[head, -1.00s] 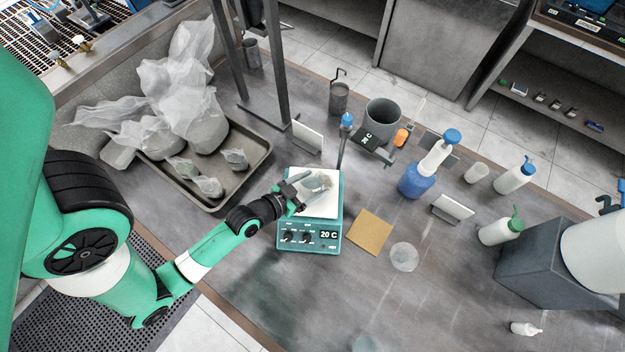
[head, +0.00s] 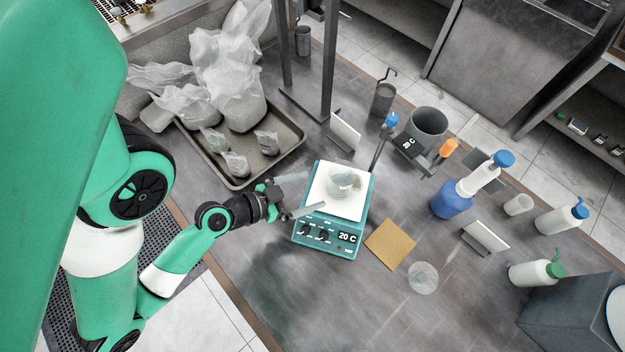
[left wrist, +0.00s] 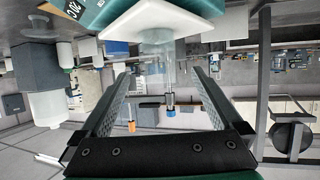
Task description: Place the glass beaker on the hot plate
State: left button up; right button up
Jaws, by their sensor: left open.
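The glass beaker (head: 341,184) stands upright on the white top of the hot plate (head: 329,208), which has a teal body and a display reading 20 C. My left gripper (head: 305,194) is to the left of the beaker, with its fingers spread apart and clear of it. In the left wrist view the beaker (left wrist: 157,60) shows beyond the open fingers, against the white plate top (left wrist: 135,22). Nothing is between the fingers. My right gripper is not in view.
A probe with a blue top (head: 390,121) stands behind the hot plate. A brown square pad (head: 390,244) and a clear round dish (head: 423,278) lie to its right. A tray (head: 226,178) with bagged samples is at the left. The front of the bench is clear.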

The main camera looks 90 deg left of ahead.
pick_arm(q)
jog(key=shift+s+d+r, duration=0.3)
jog(key=shift+d+r, duration=0.05)
jog(key=shift+r, duration=0.1)
